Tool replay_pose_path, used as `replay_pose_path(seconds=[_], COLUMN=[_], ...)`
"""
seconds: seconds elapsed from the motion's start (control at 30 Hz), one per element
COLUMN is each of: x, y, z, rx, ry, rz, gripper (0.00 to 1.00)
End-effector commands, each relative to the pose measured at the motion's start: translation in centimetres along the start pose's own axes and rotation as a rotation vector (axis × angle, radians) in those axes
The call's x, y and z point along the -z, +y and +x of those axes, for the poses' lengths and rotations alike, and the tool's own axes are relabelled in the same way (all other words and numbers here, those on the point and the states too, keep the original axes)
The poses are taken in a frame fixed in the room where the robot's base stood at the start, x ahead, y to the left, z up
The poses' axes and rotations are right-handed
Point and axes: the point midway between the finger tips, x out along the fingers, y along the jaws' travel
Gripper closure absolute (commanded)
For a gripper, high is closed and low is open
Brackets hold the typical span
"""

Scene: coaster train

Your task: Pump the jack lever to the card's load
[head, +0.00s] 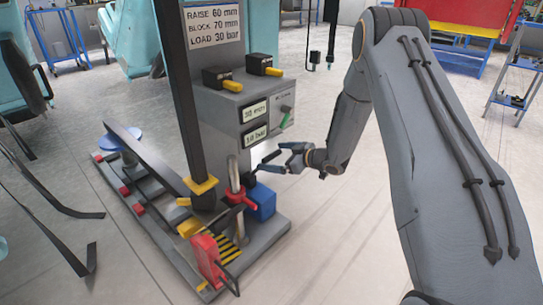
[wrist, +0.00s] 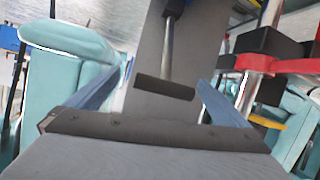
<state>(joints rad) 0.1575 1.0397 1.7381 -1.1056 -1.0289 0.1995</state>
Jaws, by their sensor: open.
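The card (head: 214,26) reads RAISE 60 mm, BLOCK 70 mm, LOAD 30 bar. The grey cabinet has two displays; the upper one (head: 254,112) seems to read about 38 mm and the lower one (head: 256,135) about 10 bar. A blue pump block (head: 262,203) sits at the cabinet's foot. My gripper (head: 272,161) is open beside the cabinet, above the pump block. In the wrist view, a black crossbar grip on a metal rod, apparently the jack lever (wrist: 165,87), lies between my open fingers (wrist: 160,98), with gaps on both sides. The lever's lower end is unclear.
A red clamp-like part (head: 207,262) and a post with a red collar (head: 236,195) stand on the base plate near the pump. Yellow-handled valves (head: 232,86) sit on the cabinet top. A long rail (head: 150,160) runs left.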

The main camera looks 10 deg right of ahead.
Motion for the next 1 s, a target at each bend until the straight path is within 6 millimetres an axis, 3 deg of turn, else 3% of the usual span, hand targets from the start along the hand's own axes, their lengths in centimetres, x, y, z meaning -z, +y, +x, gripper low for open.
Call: replay_pose_path(seconds=[0.1, 0.3, 0.77, 1.0], x=[0.2, 0.0, -0.1, 2.1], y=[0.2, 0.3, 0.3, 2.1], z=[-2.4, -4.9, -5.7, -7.1], rx=[-0.004, -0.006, -0.006, -0.12], ry=[0.0, -0.001, -0.003, -0.114], rz=[0.002, 0.002, 0.002, 0.016], gripper=[0.0, 0.0, 0.0, 0.0])
